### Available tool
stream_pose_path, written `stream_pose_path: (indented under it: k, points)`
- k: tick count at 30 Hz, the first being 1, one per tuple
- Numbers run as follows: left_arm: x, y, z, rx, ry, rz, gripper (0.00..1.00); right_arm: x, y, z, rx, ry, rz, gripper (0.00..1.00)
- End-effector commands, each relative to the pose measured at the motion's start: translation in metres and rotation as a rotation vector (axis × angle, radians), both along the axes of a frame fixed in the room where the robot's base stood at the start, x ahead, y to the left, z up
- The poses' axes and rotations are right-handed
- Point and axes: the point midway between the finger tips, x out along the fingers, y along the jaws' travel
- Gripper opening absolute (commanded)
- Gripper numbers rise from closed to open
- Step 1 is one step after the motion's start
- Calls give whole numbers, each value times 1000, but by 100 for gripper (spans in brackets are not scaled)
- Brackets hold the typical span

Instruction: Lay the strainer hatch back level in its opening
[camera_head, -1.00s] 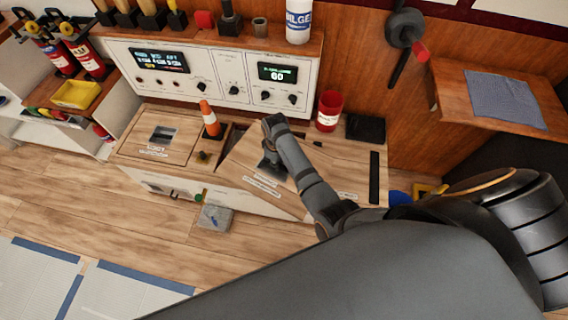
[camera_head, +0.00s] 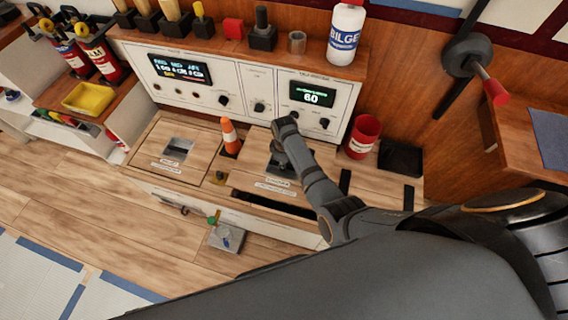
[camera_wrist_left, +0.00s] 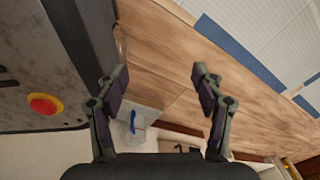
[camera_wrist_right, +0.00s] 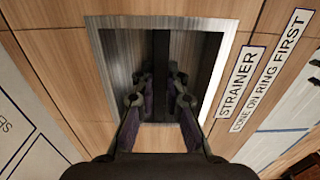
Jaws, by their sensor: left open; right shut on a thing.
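The strainer hatch (camera_head: 251,174) is a square wooden panel with a metal-framed recess and a label, in the middle of the bench in the head view. My right gripper (camera_head: 281,166) reaches into the recess. In the right wrist view it (camera_wrist_right: 160,90) is shut on the dark bar (camera_wrist_right: 161,50) in the recess, beside the STRAINER label. The hatch looks roughly square with the bench. A long dark gap of its opening (camera_head: 272,206) shows along its front edge. I cannot tell how level it is. My left gripper (camera_wrist_left: 158,85) is open and empty above the floor.
An orange and white cone (camera_head: 230,137) stands close to the hatch's left back corner. Another closed hatch (camera_head: 152,148) is to the left. A red cup (camera_head: 363,136) and black tray (camera_head: 400,158) stand right. A small grey box (camera_head: 226,238) is on the floor in front.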

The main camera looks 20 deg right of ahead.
Motion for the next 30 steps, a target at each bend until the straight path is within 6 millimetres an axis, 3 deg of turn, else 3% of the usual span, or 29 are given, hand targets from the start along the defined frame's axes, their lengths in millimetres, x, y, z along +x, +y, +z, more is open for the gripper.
stream_pose_path:
  k: [4,9,15,18,30]
  points:
    - [-11,0,0,-1,17,1,68,2,0,3,0,-5,-1,0]
    - [-6,0,11,-1,10,1,68,2,-1,6,0,-5,-1,0]
    - [9,-1,-11,0,-15,0,68,2,-1,-24,1,-4,-1,0]
    - [8,0,-18,0,-12,0,68,2,-1,-34,0,-5,-1,0]
    - [34,0,-21,2,-16,0,68,2,-1,-55,1,-6,-1,0]
